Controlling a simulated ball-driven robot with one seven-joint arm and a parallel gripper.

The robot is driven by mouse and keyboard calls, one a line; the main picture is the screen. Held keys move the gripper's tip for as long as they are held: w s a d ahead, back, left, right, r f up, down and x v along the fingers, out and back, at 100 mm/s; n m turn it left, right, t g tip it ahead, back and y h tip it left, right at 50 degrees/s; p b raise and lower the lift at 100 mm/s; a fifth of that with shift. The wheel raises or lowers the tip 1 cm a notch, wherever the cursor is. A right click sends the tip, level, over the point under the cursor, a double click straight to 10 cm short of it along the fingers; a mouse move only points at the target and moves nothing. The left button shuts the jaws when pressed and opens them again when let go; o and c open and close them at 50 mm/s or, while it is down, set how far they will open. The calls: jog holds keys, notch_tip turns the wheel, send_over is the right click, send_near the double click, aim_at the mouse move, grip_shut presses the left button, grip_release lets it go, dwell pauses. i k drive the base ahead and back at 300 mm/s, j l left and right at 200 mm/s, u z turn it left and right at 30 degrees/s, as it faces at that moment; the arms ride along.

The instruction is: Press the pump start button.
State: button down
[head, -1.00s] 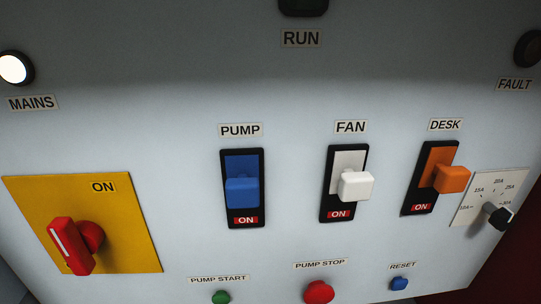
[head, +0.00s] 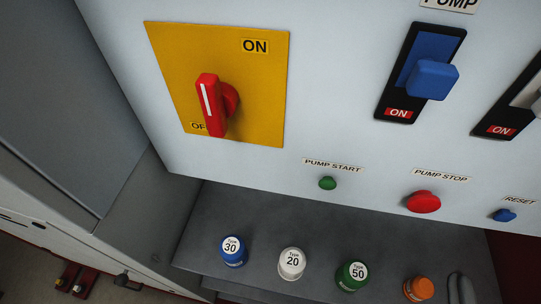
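The green pump start button (head: 327,183) is in the head view, low on the pale panel (head: 240,165), just under its PUMP START label (head: 333,165). It is small and round and nothing covers it. The larger red pump stop button (head: 423,202) is to its right. The blue PUMP switch (head: 432,80) is above and to the right, with a red ON marking showing below its lever. My gripper is not in view.
A red rotary handle (head: 209,105) on a yellow plate (head: 265,85) sticks out at upper left. A blue reset button (head: 504,215) is at right. Below, a dark shelf (head: 215,205) holds several capped items, including a blue one (head: 233,257) and a white one (head: 291,264).

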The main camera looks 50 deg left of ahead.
aim_at(327, 184)
jog(key=k+u, duration=0.1)
jog(key=u, duration=0.8)
